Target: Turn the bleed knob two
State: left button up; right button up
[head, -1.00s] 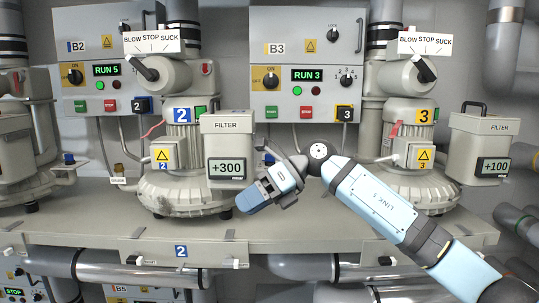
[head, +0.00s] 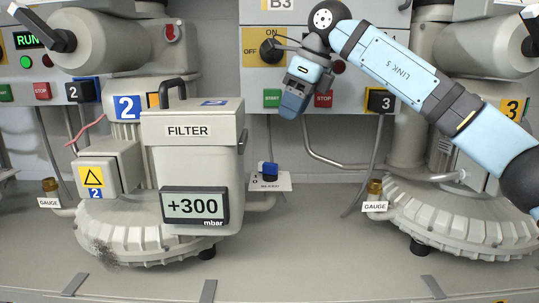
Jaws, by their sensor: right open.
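The bleed knob of blower two is a small blue knob (head: 268,169) on a white plate (head: 271,182) lettered BLEED. It sits just right of the grey filter box (head: 190,147), whose display (head: 194,206) reads +300 mbar. My right gripper (head: 291,108) is open and empty. It hangs above and slightly right of the knob in the picture, apart from it, in front of the control panel with the start and stop buttons. My left gripper is not in view.
Blower two (head: 140,246) stands left and blower three (head: 460,222) right. Brass-coloured gauge fittings (head: 50,187) stand beside them. A bent pipe (head: 325,160) and hanging cables lie right of the knob. The bench top (head: 310,250) between the blowers is clear.

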aim_at(269, 163)
jog(key=p+x, duration=0.1)
jog(key=x, duration=0.3)
jog(key=p+x, duration=0.1)
jog(key=x, duration=0.3)
jog(key=s+x, duration=0.1)
jog(key=x, duration=0.3)
jog(key=shift+w+a+f+p, duration=0.1)
jog(key=shift+a+p, duration=0.15)
jog(key=shift+p, duration=0.15)
jog(key=shift+w+a+f, duration=0.1)
jog(key=shift+w+f, duration=0.05)
jog(key=shift+f, duration=0.25)
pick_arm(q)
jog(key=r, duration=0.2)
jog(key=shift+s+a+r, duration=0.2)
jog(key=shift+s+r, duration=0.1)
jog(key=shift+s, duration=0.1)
pick_arm(e)
jog(key=shift+c, duration=0.2)
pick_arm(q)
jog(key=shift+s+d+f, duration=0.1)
pick_arm(e)
grip_shut()
